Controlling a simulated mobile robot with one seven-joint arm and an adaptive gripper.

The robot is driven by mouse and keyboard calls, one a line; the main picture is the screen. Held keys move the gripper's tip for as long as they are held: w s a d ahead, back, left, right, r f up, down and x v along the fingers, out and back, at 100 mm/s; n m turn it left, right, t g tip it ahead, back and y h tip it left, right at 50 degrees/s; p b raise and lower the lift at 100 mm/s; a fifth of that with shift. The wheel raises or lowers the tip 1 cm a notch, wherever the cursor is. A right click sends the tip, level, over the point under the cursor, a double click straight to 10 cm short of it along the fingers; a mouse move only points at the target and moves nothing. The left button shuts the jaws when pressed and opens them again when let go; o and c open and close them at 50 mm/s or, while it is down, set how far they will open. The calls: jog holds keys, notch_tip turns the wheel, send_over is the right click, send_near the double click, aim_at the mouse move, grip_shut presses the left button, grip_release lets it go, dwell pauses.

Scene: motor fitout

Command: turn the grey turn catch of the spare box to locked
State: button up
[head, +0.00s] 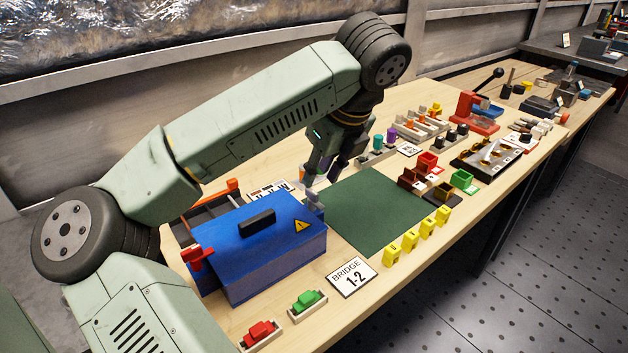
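The blue spare box (262,262) stands on the bench with its lid down, a black handle (257,222) on top and a yellow warning triangle near the right end. The grey turn catch (313,199) is at the box's right end, small and partly hidden by its angle and my gripper, so I cannot tell its exact setting. A red catch (197,257) sits at the left end. My gripper (321,182) points down just above and behind the grey catch. Its fingers look apart with a gap between them. I cannot tell whether it touches the catch.
A green mat (375,210) lies clear to the right of the box. Yellow numbered blocks (410,240) line its front edge. A "BRIDGE 1-2" card (352,277) and red (259,334) and green (307,302) parts lie in front. An open grey tray (205,213) stands behind the box.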

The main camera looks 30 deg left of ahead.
aim_at(312, 191)
jog(key=shift+p+x, duration=0.55)
jog(key=shift+x, duration=2.2)
jog(key=shift+c, duration=0.5)
grip_shut()
